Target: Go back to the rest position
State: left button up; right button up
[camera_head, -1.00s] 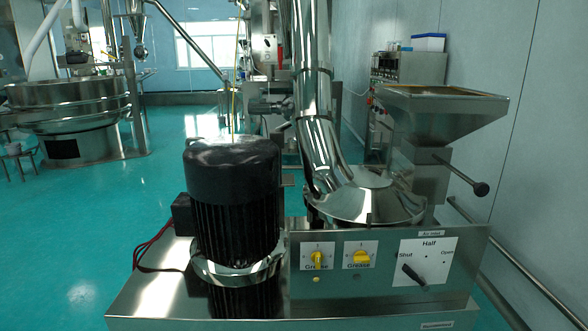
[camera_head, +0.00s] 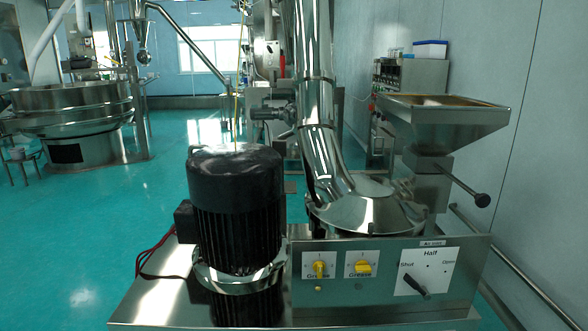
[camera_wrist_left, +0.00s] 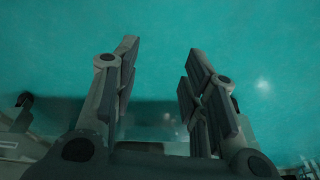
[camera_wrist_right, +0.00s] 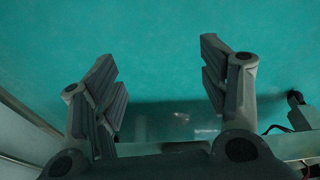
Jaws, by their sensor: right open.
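My left gripper (camera_wrist_left: 160,75) shows in the left wrist view with its fingers apart and nothing between them. My right gripper (camera_wrist_right: 160,70) shows in the right wrist view, open and empty, with teal floor behind it. Neither gripper is in the head view. The machine's control panel (camera_head: 330,288) stands at the front, with two yellow knobs, the left one (camera_head: 319,269) and the right one (camera_head: 363,268). A black lever (camera_head: 416,285) sits on the white Shut, Half, Open plate (camera_head: 437,262), its end slanting to the lower right.
A black ribbed motor (camera_head: 235,225) stands on the steel base (camera_head: 150,300). A steel hopper (camera_head: 440,125) and a rod with a black knob (camera_head: 482,200) are at the right, near the wall (camera_head: 545,150). A round sieve machine (camera_head: 70,105) is back left; teal floor (camera_head: 100,220) lies clear.

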pick_arm(q)
jog(key=s+a+f+g+p, duration=0.1)
jog(key=s+f+p, duration=0.3)
jog(key=s+p, duration=0.4)
jog(key=s+a+f+p, duration=0.2)
jog(key=s+f+p, duration=0.2)
jog(key=s+p, duration=0.4)
jog(key=s, duration=0.3)
jog(key=shift+s+a+f+g+p, duration=0.15)
jog(key=shift+s+f+g+p, duration=0.15)
jog(key=shift+f+g+p, duration=0.1)
pick_arm(e)
jog(key=s+d+f+g, duration=0.1)
jog(key=s+f, duration=0.3)
jog(key=s, duration=0.5)
jog(key=s+d+f, duration=0.2)
jog(key=s+f, duration=0.2)
jog(key=s, duration=0.6)
jog(key=shift+s+d+f+g, duration=0.15)
jog(key=shift+s+f+g, duration=0.15)
jog(key=shift+f+g, duration=0.1)
pick_arm(q)
jog(key=shift+r, duration=0.1)
